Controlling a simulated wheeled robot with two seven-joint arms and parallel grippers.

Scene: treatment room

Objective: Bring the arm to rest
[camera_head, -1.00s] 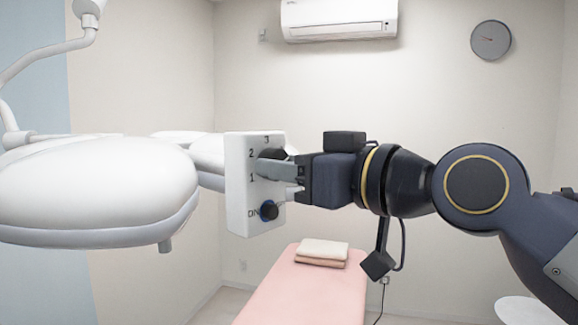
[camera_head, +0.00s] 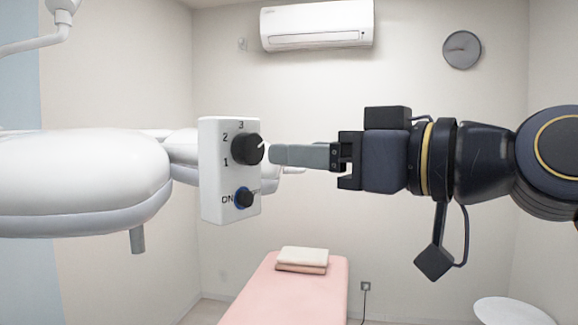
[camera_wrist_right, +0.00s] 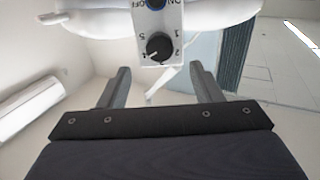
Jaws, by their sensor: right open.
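My right gripper (camera_head: 272,155) comes in from the right in the head view, with its fingers pointing left. It is open and empty, a little to the right of the upper black knob (camera_head: 247,149) on the lamp's white control box (camera_head: 212,190). In the wrist view the two fingers of the right gripper (camera_wrist_right: 162,85) stand wide apart, with the upper knob (camera_wrist_right: 158,46) beyond them and between them. A lower knob with a blue ring (camera_head: 244,197) sits by the ON mark. My left gripper is not in view.
The big white lamp head (camera_head: 80,185) fills the left side of the head view. Below are a pink treatment bed (camera_head: 290,295) with folded towels (camera_head: 302,260) and a white round top (camera_head: 512,311). Open air lies around my right arm.

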